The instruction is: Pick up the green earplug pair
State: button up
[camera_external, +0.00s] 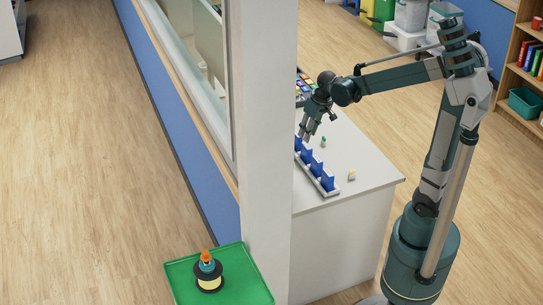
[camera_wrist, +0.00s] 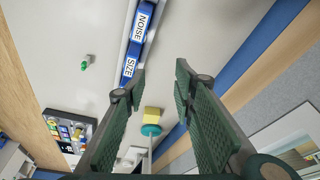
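A small green piece (camera_external: 323,141), which looks like the green earplug pair, stands on the white counter near the blue holders. In the wrist view the green piece (camera_wrist: 86,65) is left of my gripper's fingers, on the pale surface; whether it is one plug or two is too small to tell. My gripper (camera_external: 306,137) hangs fingers down just left of the green piece, over the row of blue holders. In the wrist view my gripper (camera_wrist: 159,82) has its fingers well apart with nothing between the tips.
Blue holders (camera_external: 315,170) stand in a white rack; wrist-view labels (camera_wrist: 140,25) read NOISE and SIZE. A small yellow piece (camera_external: 351,174) is near the counter's front right. A tray of coloured items (camera_wrist: 70,132) lies lower left. A white pillar (camera_external: 265,150) borders the counter.

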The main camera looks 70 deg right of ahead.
jog(key=w+d+f+m+g+p, duration=0.1)
jog(key=d+f, duration=0.2)
jog(key=d, duration=0.4)
jog(key=w+d+f+m+g+p, duration=0.1)
jog(key=d+f+p, duration=0.15)
jog(key=d, duration=0.55)
jog(key=m+g+y+p, duration=0.1)
jog(key=m+p, duration=0.1)
send_over(324, 137)
jog(key=f, duration=0.8)
jog(key=shift+a+f, duration=0.15)
jog(key=shift+a, duration=0.1)
jog(key=shift+d+f, duration=0.15)
jog(key=shift+f, duration=0.1)
jog(key=shift+f+b, duration=0.4)
jog(key=shift+f, duration=0.8)
jog(key=shift+f, duration=0.1)
jog(key=shift+f+b, duration=0.6)
jog(key=shift+f, duration=1.9)
